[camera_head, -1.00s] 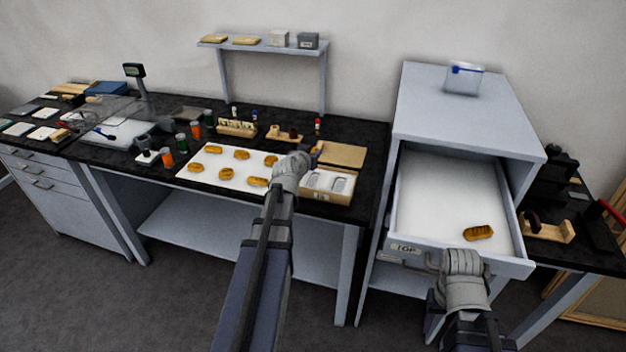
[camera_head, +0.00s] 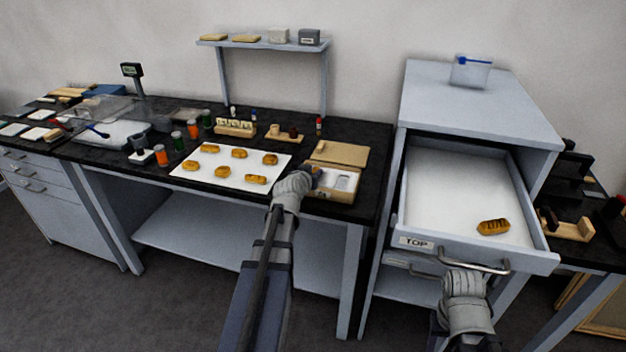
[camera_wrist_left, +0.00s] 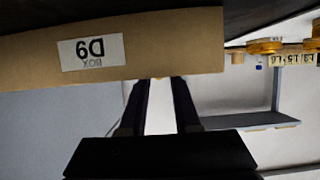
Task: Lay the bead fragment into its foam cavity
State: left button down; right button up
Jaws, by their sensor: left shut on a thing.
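The cardboard box (camera_head: 327,196) with pale foam (camera_head: 345,181) and grey cavities is open at the right end of the black worktop. My left gripper (camera_head: 312,174) is at its left side, covering part of the foam. In the left wrist view the box wall (camera_wrist_left: 170,50) with a D9 label is close to the fingertips. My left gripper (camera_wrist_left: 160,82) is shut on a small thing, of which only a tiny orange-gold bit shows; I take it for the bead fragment. My right gripper (camera_head: 465,284) is just below the drawer handle, its fingers unclear.
A white sheet (camera_head: 230,166) with several golden fragments lies left of the box. The open drawer (camera_head: 455,205), labelled TOP, juts out at the right with one golden fragment (camera_head: 494,227) inside. Jars and small wooden racks (camera_head: 236,128) stand behind the sheet.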

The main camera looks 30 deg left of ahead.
pick_arm(q)
jog(key=shift+f, duration=0.25)
jog(key=c, duration=0.6)
grip_release()
jog(key=shift+r, duration=0.15)
